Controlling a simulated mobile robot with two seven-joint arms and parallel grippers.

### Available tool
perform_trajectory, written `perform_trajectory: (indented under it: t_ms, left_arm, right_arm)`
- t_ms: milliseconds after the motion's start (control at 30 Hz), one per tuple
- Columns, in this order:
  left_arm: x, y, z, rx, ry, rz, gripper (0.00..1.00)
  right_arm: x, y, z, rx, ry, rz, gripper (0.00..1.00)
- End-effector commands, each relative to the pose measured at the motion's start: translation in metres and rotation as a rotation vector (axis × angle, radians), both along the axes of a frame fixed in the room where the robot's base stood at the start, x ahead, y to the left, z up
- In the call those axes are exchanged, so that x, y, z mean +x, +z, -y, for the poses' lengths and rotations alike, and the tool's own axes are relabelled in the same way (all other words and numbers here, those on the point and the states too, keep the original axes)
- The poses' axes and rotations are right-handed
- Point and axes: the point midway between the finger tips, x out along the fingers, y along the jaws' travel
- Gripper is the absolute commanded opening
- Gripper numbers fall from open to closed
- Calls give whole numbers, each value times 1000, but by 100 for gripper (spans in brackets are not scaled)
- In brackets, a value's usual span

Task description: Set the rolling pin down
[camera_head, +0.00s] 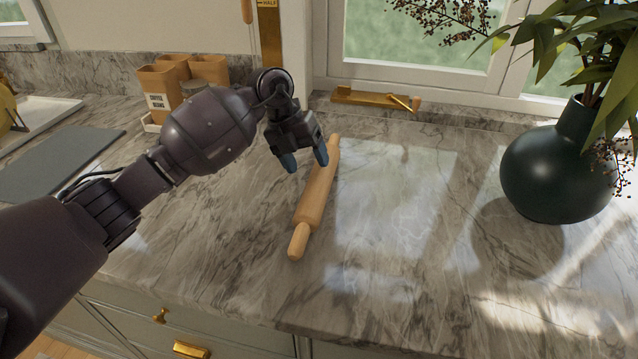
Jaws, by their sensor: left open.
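A light wooden rolling pin (317,195) lies on the grey marble counter (390,285). One handle points toward the counter's front edge and the other toward the window. My left gripper (306,162) is open near the far part of the pin, with its blue-tipped fingers apart. One fingertip overlaps the pin's far end in the picture, and the other is to the left of the pin. I cannot tell whether either finger touches the pin. My right gripper is not in view.
A dark round vase (555,175) with leafy branches stands at the right. Orange-brown canisters (160,80) stand behind my left arm. A dark grey board (60,165) lies at the far left. The counter between pin and vase is clear.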

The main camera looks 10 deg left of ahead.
Motion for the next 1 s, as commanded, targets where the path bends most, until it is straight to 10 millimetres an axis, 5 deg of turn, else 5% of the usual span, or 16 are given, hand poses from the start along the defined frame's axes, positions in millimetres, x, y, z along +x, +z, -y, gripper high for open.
perform_trajectory:
  t_ms: [433,767,1000]
  left_arm:
    - [3,-45,22,0,2,-1,67]
    - [3,-49,24,0,2,2,67]
    - [3,-49,24,1,2,2,34]
  right_arm:
    - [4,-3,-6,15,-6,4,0]
    - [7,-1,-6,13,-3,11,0]
    - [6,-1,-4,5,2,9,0]
